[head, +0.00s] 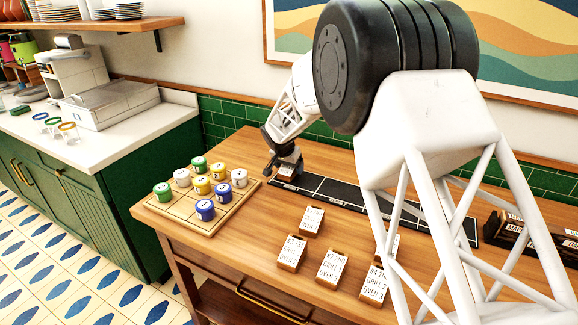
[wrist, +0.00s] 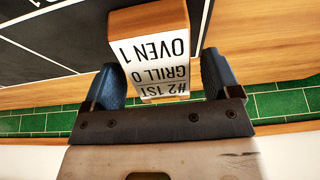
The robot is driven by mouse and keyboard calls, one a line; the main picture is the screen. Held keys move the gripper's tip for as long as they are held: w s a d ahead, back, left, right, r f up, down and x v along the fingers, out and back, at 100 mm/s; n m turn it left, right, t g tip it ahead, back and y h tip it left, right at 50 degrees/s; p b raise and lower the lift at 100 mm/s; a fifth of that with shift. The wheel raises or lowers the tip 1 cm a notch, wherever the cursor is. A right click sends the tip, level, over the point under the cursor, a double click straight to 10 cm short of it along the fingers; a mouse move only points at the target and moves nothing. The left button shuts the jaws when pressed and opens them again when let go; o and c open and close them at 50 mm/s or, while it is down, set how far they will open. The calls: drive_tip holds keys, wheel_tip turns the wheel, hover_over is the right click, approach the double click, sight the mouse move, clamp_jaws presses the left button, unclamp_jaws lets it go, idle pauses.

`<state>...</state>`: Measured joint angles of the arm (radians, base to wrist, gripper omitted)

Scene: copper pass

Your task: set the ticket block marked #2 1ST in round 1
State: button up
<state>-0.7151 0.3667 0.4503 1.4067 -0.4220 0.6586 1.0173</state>
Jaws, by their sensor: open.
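The ticket block marked #2 1ST, GRILL 0, OVEN 1 (wrist: 150,50) has a white face and a wooden end. In the wrist view it is between the two blue fingers of my gripper (wrist: 162,82), which are open with a narrow gap on each side. In the head view my gripper (head: 284,163) is at the far left end of the black strip (head: 345,192), with the block (head: 291,170) under it. The strip has white dividing lines; it also shows in the wrist view (wrist: 50,42). The block is over the strip's end section; its contact underneath is hidden.
Several other ticket blocks (head: 332,267) stand on the table in front of the strip, one partly behind my arm. A wooden tray (head: 158,209) with coloured pots is at the left. A dark rack (head: 504,230) with blocks is at the right. A green tiled wall (head: 225,120) is close behind.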

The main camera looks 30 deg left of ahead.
drive_tip(key=shift+r, duration=0.1)
drive_tip(key=v, duration=1.2)
idle(0.6)
drive_tip(key=shift+d+r, duration=0.1)
